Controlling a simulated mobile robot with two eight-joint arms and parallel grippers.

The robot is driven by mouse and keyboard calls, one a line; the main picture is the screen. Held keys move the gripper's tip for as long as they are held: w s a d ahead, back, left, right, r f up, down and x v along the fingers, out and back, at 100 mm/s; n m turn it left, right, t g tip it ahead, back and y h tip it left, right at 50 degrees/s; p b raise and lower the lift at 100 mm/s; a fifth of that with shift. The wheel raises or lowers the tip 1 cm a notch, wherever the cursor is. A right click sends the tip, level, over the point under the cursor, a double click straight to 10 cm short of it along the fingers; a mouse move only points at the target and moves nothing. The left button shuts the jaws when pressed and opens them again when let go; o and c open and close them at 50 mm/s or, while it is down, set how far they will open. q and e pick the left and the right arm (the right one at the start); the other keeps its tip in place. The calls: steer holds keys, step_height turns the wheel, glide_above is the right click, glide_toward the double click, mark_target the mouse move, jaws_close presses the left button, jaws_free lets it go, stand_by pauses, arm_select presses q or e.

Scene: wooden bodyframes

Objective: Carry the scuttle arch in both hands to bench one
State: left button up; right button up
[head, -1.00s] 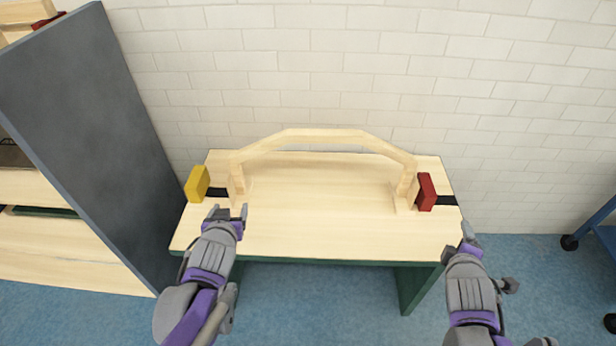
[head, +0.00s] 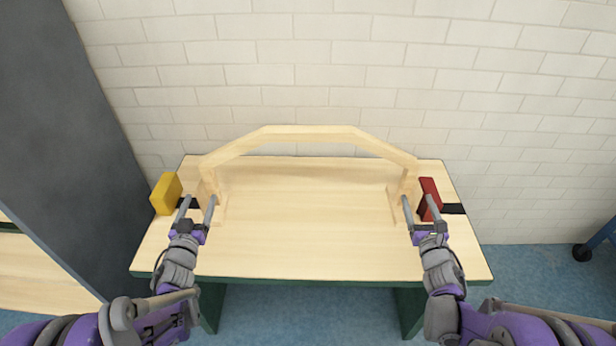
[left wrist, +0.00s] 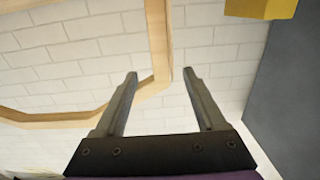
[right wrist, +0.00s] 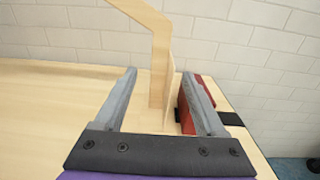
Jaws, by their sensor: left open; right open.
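The scuttle arch (head: 308,132) is a pale wooden frame standing upright on a wooden-topped bench (head: 300,245). My left gripper (head: 198,200) is open at the arch's left leg. In the left wrist view a leg of the arch (left wrist: 158,45) shows beyond and between the open fingers (left wrist: 160,75). My right gripper (head: 418,202) is open at the arch's right leg. In the right wrist view that leg (right wrist: 160,65) stands between the open fingers (right wrist: 162,75). Whether any finger touches wood is unclear.
A yellow block (head: 165,193) sits at the bench's left end and a red block (head: 430,198) at its right end, each by a dark strip. The right finger is close to the red block. A grey panel (head: 60,150) stands at left; a brick wall (head: 330,70) is behind.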

mark_target(410, 181)
arm_select(q)
steer(key=w, duration=1)
steer(key=shift+w, duration=0.3)
arm_select(e)
steer(key=w, duration=1)
steer(key=shift+w, duration=0.3)
arm_select(q)
jaws_close()
arm_select(e)
jaws_close()
